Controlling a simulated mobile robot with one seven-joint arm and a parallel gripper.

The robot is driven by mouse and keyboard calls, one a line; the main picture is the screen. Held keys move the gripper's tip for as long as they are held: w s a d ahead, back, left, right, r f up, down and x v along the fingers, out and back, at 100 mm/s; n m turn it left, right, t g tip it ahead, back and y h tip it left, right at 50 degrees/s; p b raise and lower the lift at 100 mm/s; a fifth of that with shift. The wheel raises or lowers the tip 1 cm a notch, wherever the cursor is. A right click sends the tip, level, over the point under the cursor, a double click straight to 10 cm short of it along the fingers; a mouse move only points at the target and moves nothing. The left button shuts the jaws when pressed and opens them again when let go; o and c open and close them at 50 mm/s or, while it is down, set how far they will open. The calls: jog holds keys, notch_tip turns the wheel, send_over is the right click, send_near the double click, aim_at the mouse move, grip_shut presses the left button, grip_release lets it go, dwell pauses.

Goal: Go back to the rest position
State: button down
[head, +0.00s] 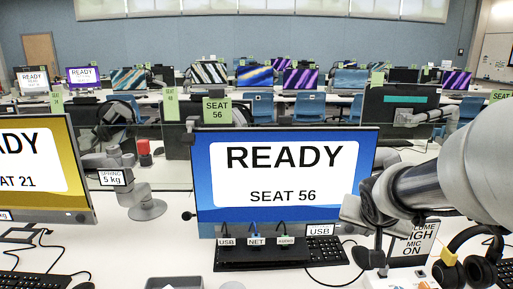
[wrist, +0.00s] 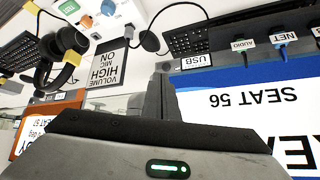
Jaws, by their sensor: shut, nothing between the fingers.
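My arm reaches in from the right in the head view, and my gripper (head: 358,212) hangs in front of the right edge of the blue monitor (head: 205,180) reading "READY SEAT 56". In the wrist view my gripper (wrist: 160,88) shows its fingers together, with nothing between them. Beyond the fingers lie the desk and a "VOLUME HIGH MIC ON" sign (wrist: 106,66). The sign also shows in the head view (head: 418,240), partly hidden by my arm. The gap between my gripper and the monitor is hard to judge.
A black headset (head: 484,268) with a yellow tag stands at the right. A keyboard (head: 325,254) and a panel of labelled USB, NET and AUDIO cables (head: 255,258) sit below the monitor. A yellow-edged monitor (head: 78,180) stands left. Rows of desks fill the back.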

jog(key=s+a+r+n+g+y, duration=0.1)
jog(key=s+a+r+n+y, duration=0.15)
jog(key=s+a, duration=0.55)
jog(key=s+a+r+n+g+y, duration=0.1)
jog(key=s+a+r+n, duration=0.2)
jog(key=s, duration=0.9)
notch_tip(320, 180, up, 20)
jog(key=p, duration=2.1)
jog(key=shift+w+a, duration=0.2)
jog(key=shift+a, duration=0.15)
jog(key=shift+f+h, duration=0.15)
jog(key=shift+h, duration=0.1)
